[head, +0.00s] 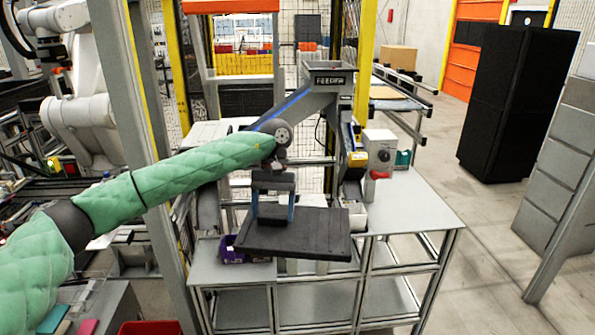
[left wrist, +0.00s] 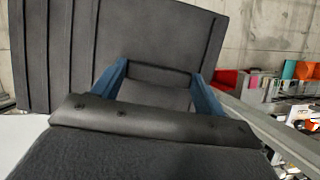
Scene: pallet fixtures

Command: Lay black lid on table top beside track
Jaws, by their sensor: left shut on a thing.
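The black lid (head: 310,236) is a flat dark slab, roughly level, held over the table top (head: 415,205) near its front. I cannot tell how large the gap beneath it is. My left gripper (head: 273,208) is shut on the lid from above, its blue fingers at the lid's rear left part. In the left wrist view the ribbed lid (left wrist: 190,35) spans the top, with the blue fingers (left wrist: 158,92) against it. A blue-striped sloping track (head: 290,106) runs down from the feeder behind my arm; its lower end is hidden. My right gripper is out of view.
A purple bin (head: 232,252) sits at the table's left, close to the lid. A white device (head: 380,150) with a dial and red handle stands at the back. The feeder hopper (head: 330,79) rises behind. The table's right side is clear.

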